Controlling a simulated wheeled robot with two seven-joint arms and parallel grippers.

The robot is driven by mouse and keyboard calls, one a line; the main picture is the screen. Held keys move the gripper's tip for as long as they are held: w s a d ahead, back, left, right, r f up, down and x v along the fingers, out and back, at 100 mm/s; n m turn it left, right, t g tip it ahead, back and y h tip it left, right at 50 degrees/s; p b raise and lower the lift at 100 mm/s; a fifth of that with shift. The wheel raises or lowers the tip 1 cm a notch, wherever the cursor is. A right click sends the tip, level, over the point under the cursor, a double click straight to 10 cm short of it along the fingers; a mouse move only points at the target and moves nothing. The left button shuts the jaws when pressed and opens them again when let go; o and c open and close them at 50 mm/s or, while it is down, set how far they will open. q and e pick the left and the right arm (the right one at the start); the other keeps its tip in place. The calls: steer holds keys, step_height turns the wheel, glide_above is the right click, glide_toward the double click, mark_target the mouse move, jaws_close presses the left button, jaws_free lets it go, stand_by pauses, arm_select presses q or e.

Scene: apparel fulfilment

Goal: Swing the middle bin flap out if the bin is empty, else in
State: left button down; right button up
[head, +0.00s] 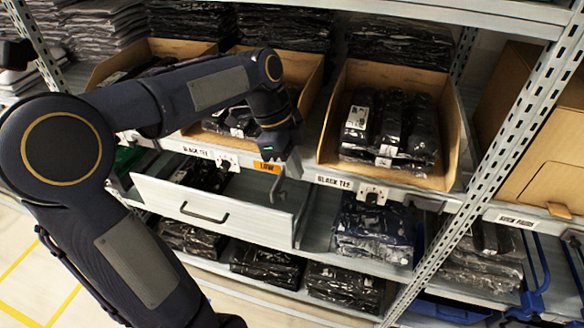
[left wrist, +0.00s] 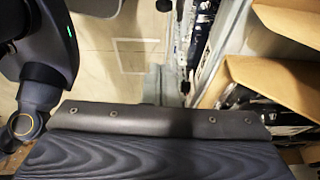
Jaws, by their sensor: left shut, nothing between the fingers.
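The middle bin (head: 308,97) is an open cardboard bin, partly hidden behind my left arm. Dark plastic-wrapped packs (head: 228,121) show inside it, so it is not empty. An orange flap marked LOW (head: 267,167) shows at the shelf edge below this bin, beside a white plate with a dark knob (head: 227,160). My left gripper (head: 279,152) is shut and empty, pointing down just above and right of the orange flap. I cannot tell whether it touches the flap. My right gripper is not in view.
The right bin (head: 449,120) holds dark packs, with a similar plate and knob (head: 373,194) below. A white drawer front (head: 213,213) juts out under the middle bin. A perforated metal post (head: 497,165) stands at right. Lower shelves hold more packs.

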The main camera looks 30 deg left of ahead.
arm_select(q)
step_height(320, 180, down, 8)
steer(key=a, duration=0.1)
steer(key=shift+s+a+r+p, duration=0.15)
steer(key=shift+a+p, duration=0.05)
steer(key=shift+p, duration=0.25)
